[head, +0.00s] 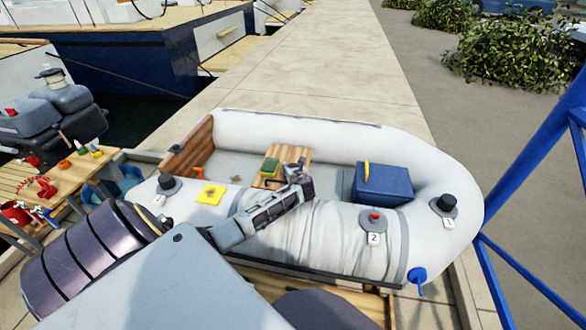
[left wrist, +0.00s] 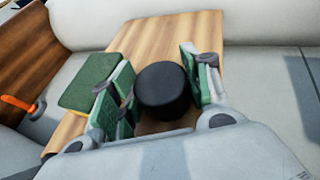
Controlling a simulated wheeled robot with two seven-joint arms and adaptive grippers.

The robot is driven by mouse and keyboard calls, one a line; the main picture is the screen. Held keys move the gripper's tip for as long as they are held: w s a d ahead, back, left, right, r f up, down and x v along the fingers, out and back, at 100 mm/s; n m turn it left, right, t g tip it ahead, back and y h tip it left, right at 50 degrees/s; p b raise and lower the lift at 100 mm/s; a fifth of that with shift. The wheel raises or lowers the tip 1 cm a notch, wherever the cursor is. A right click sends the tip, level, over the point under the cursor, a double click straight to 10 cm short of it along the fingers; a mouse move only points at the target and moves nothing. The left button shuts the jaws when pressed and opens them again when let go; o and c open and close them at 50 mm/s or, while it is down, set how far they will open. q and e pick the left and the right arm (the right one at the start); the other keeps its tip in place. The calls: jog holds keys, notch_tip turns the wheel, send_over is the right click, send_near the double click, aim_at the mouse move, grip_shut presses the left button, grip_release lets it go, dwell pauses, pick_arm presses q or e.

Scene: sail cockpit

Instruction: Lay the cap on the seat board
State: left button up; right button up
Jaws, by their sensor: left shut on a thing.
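The cap (left wrist: 162,88) is a short black cylinder, seen between the green-padded fingers of my left gripper (left wrist: 160,92) in the left wrist view. The fingers are shut on its sides. Behind and beneath it is the wooden seat board (left wrist: 190,32), which crosses the inflatable boat. In the head view my left gripper (head: 295,168) is over the right part of the seat board (head: 266,181) and hides the cap there. I cannot tell whether the cap touches the board. My right gripper is not in view.
A green sponge-like block (left wrist: 90,82) lies on the board, left of the cap. A blue box (head: 383,187) with a yellow handle stands to the right in the boat. A valve with a red centre (head: 375,215), labelled 2, is on the near tube. A yellow patch (head: 210,194) lies left.

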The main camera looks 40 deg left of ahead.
pick_arm(q)
jog(key=o, duration=1)
jog(key=shift+c, duration=0.2)
jog(key=shift+r, duration=0.1)
jog(key=shift+s+d+r, duration=0.15)
jog(key=shift+s+d, duration=0.05)
jog(key=shift+d, duration=0.05)
jog(key=shift+s+d+r+p, duration=0.25)
jog(key=shift+s+d+p, duration=0.1)
jog(key=shift+d, duration=0.1)
jog(key=shift+s+d+r, duration=0.15)
jog(key=shift+s+d, duration=0.1)
jog(key=shift+p+v, duration=0.65)
jog(key=shift+v, duration=1.75)
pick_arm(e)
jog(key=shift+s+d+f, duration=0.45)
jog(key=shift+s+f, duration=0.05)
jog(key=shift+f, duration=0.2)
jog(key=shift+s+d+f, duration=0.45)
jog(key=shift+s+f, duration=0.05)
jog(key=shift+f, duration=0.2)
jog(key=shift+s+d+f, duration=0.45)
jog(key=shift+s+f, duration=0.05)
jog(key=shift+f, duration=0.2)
